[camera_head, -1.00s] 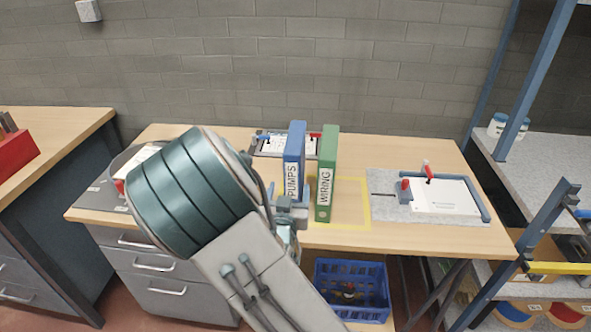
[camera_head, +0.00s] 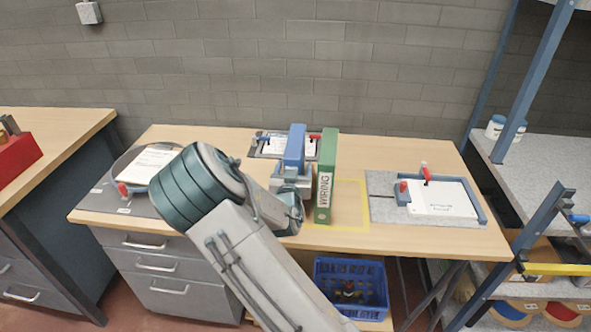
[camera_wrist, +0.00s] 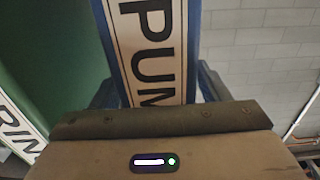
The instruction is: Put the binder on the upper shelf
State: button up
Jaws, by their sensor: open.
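A blue binder (camera_head: 295,147) stands upright on the wooden workbench (camera_head: 415,238). Its white PUMPS label (camera_wrist: 148,45) fills the middle of the wrist view. A green binder (camera_head: 327,165), labelled WIRING, stands upright close to its right; in the wrist view it is on the left (camera_wrist: 45,60). My gripper (camera_head: 292,180) is at the blue binder's spine and hides its lower part in the head view. In the wrist view my open fingers (camera_wrist: 155,92) lie on either side of the blue binder; contact is not clear. A grey shelf (camera_head: 560,165) is at the right.
White jars (camera_head: 495,127) stand on that shelf, behind a blue rack post (camera_head: 535,80). A clamped white board (camera_head: 440,197) lies right of a yellow outline (camera_head: 350,228) on the bench. A blue crate (camera_head: 350,290) sits below. A round tray (camera_head: 130,168) is on the left.

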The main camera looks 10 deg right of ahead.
jog(key=shift+w, duration=0.15)
jog(key=c, duration=1.5)
grip_shut()
jog(key=shift+r, duration=0.15)
